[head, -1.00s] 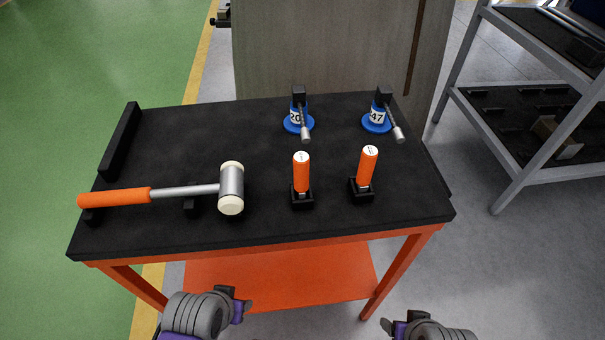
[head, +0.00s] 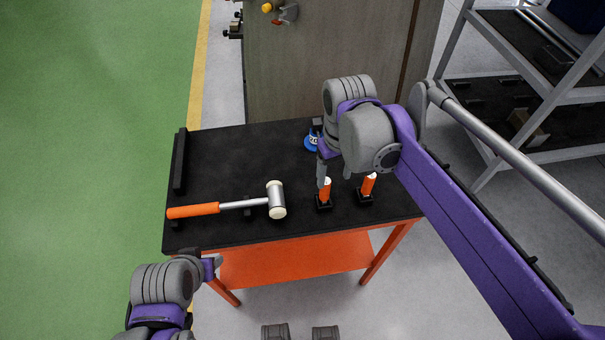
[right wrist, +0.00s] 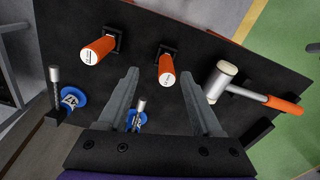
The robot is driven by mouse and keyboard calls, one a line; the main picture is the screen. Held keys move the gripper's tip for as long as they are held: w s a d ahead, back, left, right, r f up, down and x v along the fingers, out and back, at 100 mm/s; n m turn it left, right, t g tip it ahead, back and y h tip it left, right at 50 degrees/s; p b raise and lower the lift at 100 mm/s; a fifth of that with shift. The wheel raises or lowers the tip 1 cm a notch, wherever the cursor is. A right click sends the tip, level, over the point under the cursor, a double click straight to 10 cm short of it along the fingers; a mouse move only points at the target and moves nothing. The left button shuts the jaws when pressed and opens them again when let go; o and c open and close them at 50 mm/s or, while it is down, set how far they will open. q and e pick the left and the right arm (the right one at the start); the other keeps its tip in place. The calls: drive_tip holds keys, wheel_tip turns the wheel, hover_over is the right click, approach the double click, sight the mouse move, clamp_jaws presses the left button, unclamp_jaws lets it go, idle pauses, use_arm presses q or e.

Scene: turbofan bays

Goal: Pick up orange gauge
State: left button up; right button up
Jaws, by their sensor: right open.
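Two orange gauges with white tops stand in black holders on the black table. The left one (head: 325,194) is nearest the mallet; the right one (head: 368,186) is partly covered by my right arm. My right gripper (head: 323,172) is just above and behind the left gauge. In the right wrist view its fingers (right wrist: 160,72) are open and empty; the left gauge (right wrist: 166,70) shows between their tips, and I cannot tell whether they touch it. The other gauge (right wrist: 97,48) stands outside the fingers. My left gripper (head: 213,267) is in front of the table; its opening is unclear.
An orange-handled mallet (head: 275,200) lies left of the gauges on the black table (head: 225,155). Behind them are blue-based tools, one (right wrist: 72,97) marked 47 and another (right wrist: 136,121) between my fingers. A grey rack (head: 515,80) stands at right.

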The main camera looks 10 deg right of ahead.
sight(325, 192)
drive_tip(key=shift+w+a+r+p, duration=0.15)
drive_tip(key=shift+w+a+r, duration=0.15)
drive_tip(key=shift+r, duration=0.25)
drive_tip(key=shift+w+a+r+p, duration=0.15)
drive_tip(key=shift+w+r, duration=0.2)
drive_tip(key=shift+r, duration=0.15)
drive_tip(key=shift+w+a, duration=0.15)
drive_tip(key=shift+a, duration=0.05)
drive_tip(key=f, duration=0.5)
drive_tip(key=shift+s+d+b, duration=0.1)
drive_tip(key=shift+s+b, duration=0.1)
drive_tip(key=shift+b, duration=0.1)
drive_tip(key=shift+s+f, duration=0.15)
drive_tip(key=shift+f, duration=2.85)
drive_tip(key=shift+c, duration=0.3)
clamp_jaws()
